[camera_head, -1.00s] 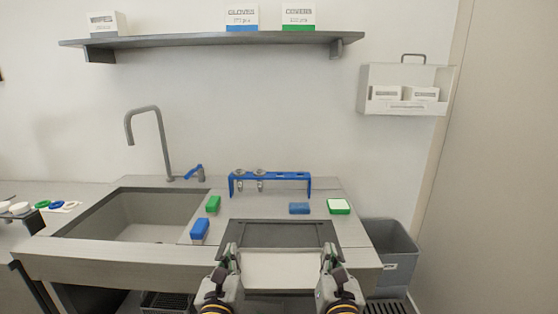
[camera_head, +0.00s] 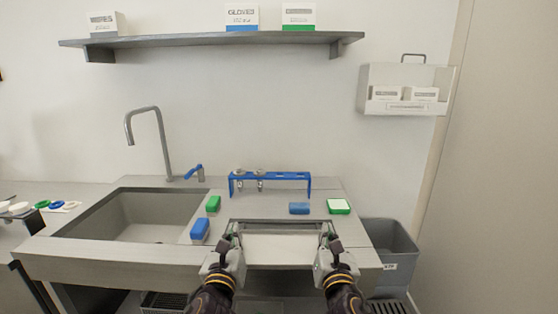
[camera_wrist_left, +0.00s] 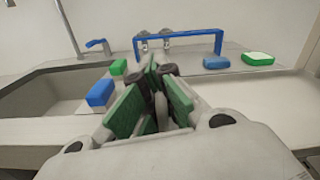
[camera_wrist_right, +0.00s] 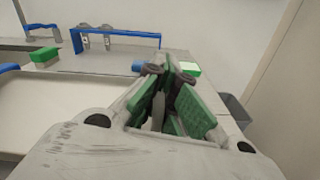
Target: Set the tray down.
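The pale, shallow tray (camera_head: 278,249) lies level over the dark recessed spot at the counter's front. It also shows in the left wrist view (camera_wrist_left: 250,108) and the right wrist view (camera_wrist_right: 55,110). My left gripper (camera_head: 232,236) is shut on the tray's left side, its green-padded fingers (camera_wrist_left: 155,100) close together. My right gripper (camera_head: 328,236) is shut on the tray's right side; its fingers also show in the right wrist view (camera_wrist_right: 170,100). The fingers partly hide the gripped edges. I cannot tell whether the tray's underside touches the counter.
A blue rack (camera_head: 270,176) with whisk-like nozzles stands behind the tray. Blue sponge (camera_head: 299,208) and green-and-white sponge (camera_head: 339,206) lie behind right. Blue block (camera_head: 200,230) and green block (camera_head: 213,204) lie left, beside the sink (camera_head: 145,232). A grey bin (camera_head: 390,250) stands right.

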